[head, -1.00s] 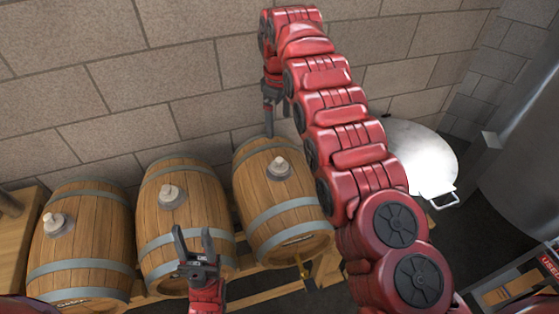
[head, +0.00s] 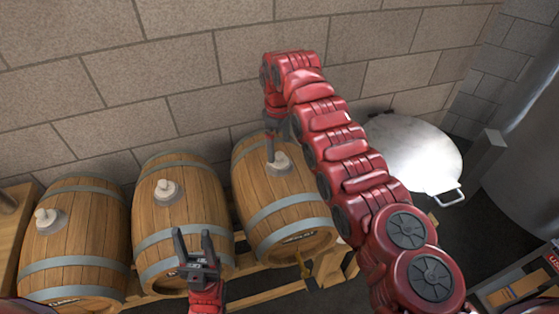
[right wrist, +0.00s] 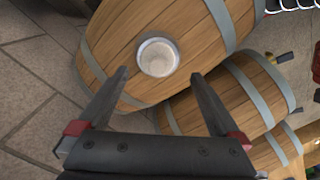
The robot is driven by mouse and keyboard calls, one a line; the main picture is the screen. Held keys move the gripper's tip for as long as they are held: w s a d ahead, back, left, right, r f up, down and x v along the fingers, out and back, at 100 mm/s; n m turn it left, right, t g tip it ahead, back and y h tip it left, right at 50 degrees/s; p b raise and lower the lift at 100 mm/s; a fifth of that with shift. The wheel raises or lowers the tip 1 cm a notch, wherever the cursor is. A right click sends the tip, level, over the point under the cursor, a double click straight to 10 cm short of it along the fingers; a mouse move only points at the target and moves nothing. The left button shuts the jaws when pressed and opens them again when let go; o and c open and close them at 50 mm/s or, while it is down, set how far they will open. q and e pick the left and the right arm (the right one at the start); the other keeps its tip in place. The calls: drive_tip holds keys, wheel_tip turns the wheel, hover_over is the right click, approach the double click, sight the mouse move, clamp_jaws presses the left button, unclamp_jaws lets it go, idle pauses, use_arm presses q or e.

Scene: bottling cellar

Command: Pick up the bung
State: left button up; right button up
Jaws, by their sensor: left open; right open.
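A pale bung (head: 279,164) sits in the top of the right barrel (head: 265,195). My right gripper (head: 271,158) points down at this bung, open, with a finger overlapping it in the head view. In the right wrist view the round bung (right wrist: 158,57) shows just beyond and between the open fingertips (right wrist: 160,75), with nothing held. I cannot tell whether a finger touches it. Similar bungs sit in the middle barrel (head: 167,190) and the left barrel (head: 46,218). My left gripper (head: 193,238) is open and empty, in front of the middle barrel.
The barrels lie on a wooden rack (head: 270,294) before a block wall (head: 170,60). A brass tap (head: 302,265) juts from the right barrel's front. A shiny round lidded pot (head: 415,150) stands to the right, near a large grey tank (head: 520,180).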

sight(280, 154)
drive_tip(key=shift+f+p, duration=0.2)
drive_tip(key=shift+p, duration=0.1)
wheel_tip(280, 154, down, 4)
drive_tip(key=shift+w+r+p, duration=0.1)
drive_tip(key=shift+r+p, duration=0.05)
drive_tip(key=shift+p, duration=0.5)
drive_tip(key=shift+d+f, duration=0.1)
drive_tip(key=shift+f, duration=0.55)
drive_tip(key=c, duration=1.3)
drive_tip(key=shift+r, duration=0.1)
drive_tip(key=shift+c, duration=0.2)
